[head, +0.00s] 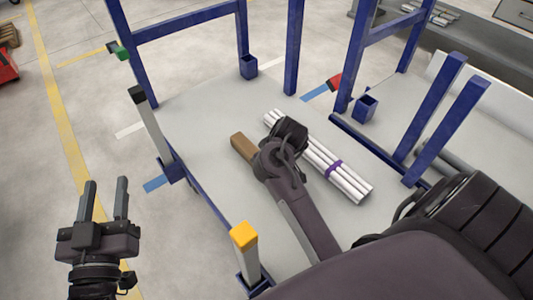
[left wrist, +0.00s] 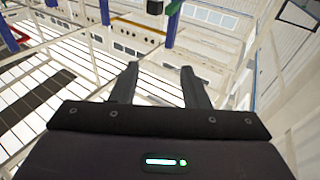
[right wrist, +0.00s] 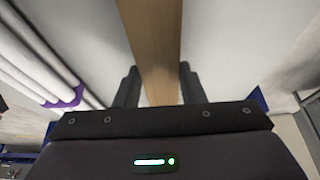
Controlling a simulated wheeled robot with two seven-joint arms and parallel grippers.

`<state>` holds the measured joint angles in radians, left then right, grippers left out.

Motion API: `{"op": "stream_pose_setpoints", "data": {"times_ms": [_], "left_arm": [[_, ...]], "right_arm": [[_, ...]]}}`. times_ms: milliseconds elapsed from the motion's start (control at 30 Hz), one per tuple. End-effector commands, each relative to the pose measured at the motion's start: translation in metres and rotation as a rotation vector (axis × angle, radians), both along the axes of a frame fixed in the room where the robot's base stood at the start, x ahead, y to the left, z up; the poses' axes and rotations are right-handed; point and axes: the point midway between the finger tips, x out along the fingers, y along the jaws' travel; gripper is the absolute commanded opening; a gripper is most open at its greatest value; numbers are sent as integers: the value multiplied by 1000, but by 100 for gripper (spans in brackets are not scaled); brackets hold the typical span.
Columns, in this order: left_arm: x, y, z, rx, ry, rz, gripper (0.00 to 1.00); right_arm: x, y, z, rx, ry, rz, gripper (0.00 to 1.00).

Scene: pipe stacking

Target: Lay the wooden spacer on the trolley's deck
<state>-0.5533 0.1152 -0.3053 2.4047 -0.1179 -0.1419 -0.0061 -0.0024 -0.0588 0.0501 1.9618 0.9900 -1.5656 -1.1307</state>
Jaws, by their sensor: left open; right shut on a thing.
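The wooden spacer (head: 243,147) is a plain brown bar. Its end shows beyond my right gripper (head: 262,160) in the head view, over the trolley's grey deck (head: 200,110). In the right wrist view the spacer (right wrist: 152,45) runs lengthwise between the two fingers of my right gripper (right wrist: 160,88), which is shut on it. I cannot tell whether the spacer touches the deck. My left gripper (head: 106,200) is open and empty over the floor, left of the trolley; its fingers point up in the left wrist view (left wrist: 158,85).
A bundle of white pipes (head: 345,180) with a purple band lies on the deck, just right of the spacer. Blue posts (head: 295,50) rise from the trolley's far side. A yellow-capped post (head: 245,245) stands at the near corner. The deck's left part is clear.

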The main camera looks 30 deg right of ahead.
Motion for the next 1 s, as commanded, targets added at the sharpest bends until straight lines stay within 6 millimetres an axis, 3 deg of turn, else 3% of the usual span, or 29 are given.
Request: {"op": "stream_pose_setpoints", "data": {"times_ms": [467,500,633,1000], "left_arm": [[-1,1,10,-19,-44,1,41],[-1,1,11,-20,-49,3,41],[-1,1,12,-21,-50,3,41],[0,1,12,-19,-46,2,41]], "right_arm": [[0,0,-2,0,-1,0,7],[0,0,-3,0,0,0,38],[0,0,-2,0,0,0,56],[0,0,-1,0,0,0,58]]}}
